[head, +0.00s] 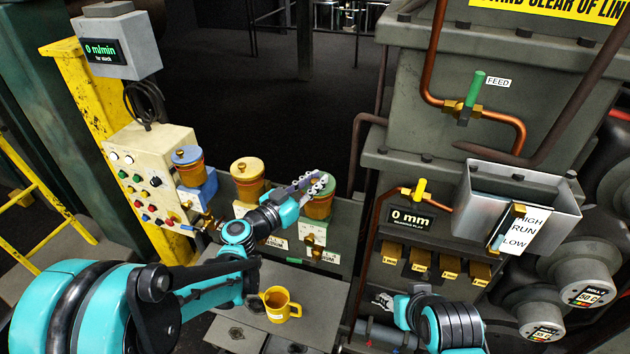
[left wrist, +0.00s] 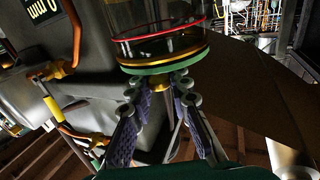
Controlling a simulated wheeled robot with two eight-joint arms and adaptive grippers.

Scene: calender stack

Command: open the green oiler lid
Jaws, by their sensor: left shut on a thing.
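The green oiler is an amber jar (head: 317,209) with a green lid, at the right end of a row of three oilers in the head view. My left gripper (head: 312,183) reaches it from the left and partly covers the lid. In the left wrist view the green lid (left wrist: 170,67) lies against the rim of the glass jar (left wrist: 150,27), which appears upside down. The left fingers (left wrist: 160,88) are shut on the brass-coloured knob of the lid. My right gripper (head: 382,300) is low near the centre, away from the oilers; its finger gap is unclear.
A blue-lidded oiler (head: 188,170) and a yellow-lidded oiler (head: 247,182) stand to the left. A yellow mug (head: 279,305) stands on the grey surface below my left arm. A machine with copper pipes and a grey box (head: 520,205) fills the right side.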

